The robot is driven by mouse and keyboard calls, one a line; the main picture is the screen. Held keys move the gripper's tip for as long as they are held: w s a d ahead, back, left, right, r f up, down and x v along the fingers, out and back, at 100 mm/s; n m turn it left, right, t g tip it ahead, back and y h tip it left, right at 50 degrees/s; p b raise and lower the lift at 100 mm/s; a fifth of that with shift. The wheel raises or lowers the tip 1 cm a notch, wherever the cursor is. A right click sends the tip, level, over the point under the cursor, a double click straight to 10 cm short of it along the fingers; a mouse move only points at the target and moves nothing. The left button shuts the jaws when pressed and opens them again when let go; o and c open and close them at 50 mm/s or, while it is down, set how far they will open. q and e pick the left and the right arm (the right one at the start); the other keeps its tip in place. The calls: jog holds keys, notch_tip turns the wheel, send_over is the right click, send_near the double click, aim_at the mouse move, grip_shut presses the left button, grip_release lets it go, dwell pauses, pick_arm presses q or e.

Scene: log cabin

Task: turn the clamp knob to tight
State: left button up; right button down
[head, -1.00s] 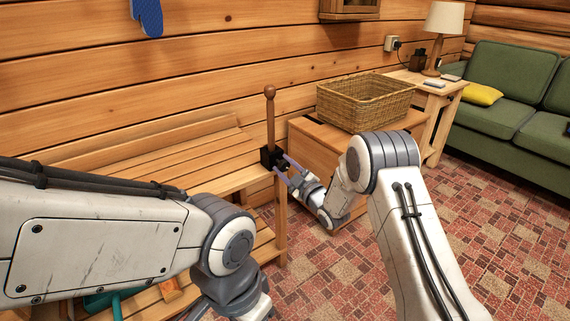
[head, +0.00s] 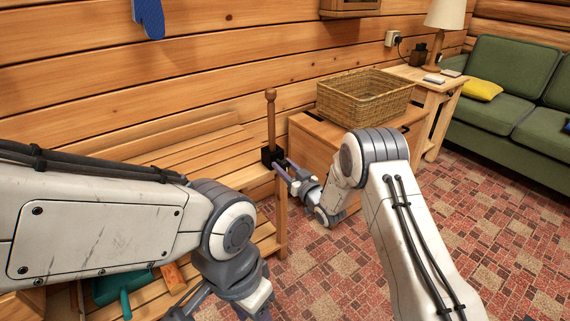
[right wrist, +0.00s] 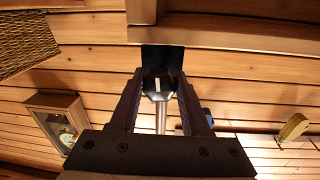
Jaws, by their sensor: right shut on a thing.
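The clamp is a black block (head: 267,157) at the right end of the slatted wooden bench (head: 170,163), beside an upright wooden post with a ball top (head: 271,118). My right gripper (head: 281,164) reaches it from the right and is shut on the clamp knob. In the right wrist view the dark knob (right wrist: 160,82), with a white mark along its face, sits between my two dark fingers, with a silver rod (right wrist: 161,118) running from it. My left arm crosses the lower left of the head view; its gripper (head: 190,308) is mostly cut off at the bottom edge.
A wicker basket (head: 366,97) stands on a wooden cabinet (head: 320,146) right behind my right gripper. A side table (head: 440,95) and green sofa (head: 510,85) are farther right. A teal object (head: 122,289) lies low under my left arm. The tiled floor at right is clear.

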jog(key=shift+w+d+r+m, duration=0.15)
jog(key=shift+d+m, duration=0.1)
jog(key=shift+m, duration=0.35)
jog(key=shift+c, duration=2.4)
grip_release()
jog(key=shift+o, duration=0.4)
jog(key=shift+a, duration=0.1)
jog(key=p+v, duration=0.3)
jog(key=v, duration=0.7)
jog(key=shift+s, duration=0.25)
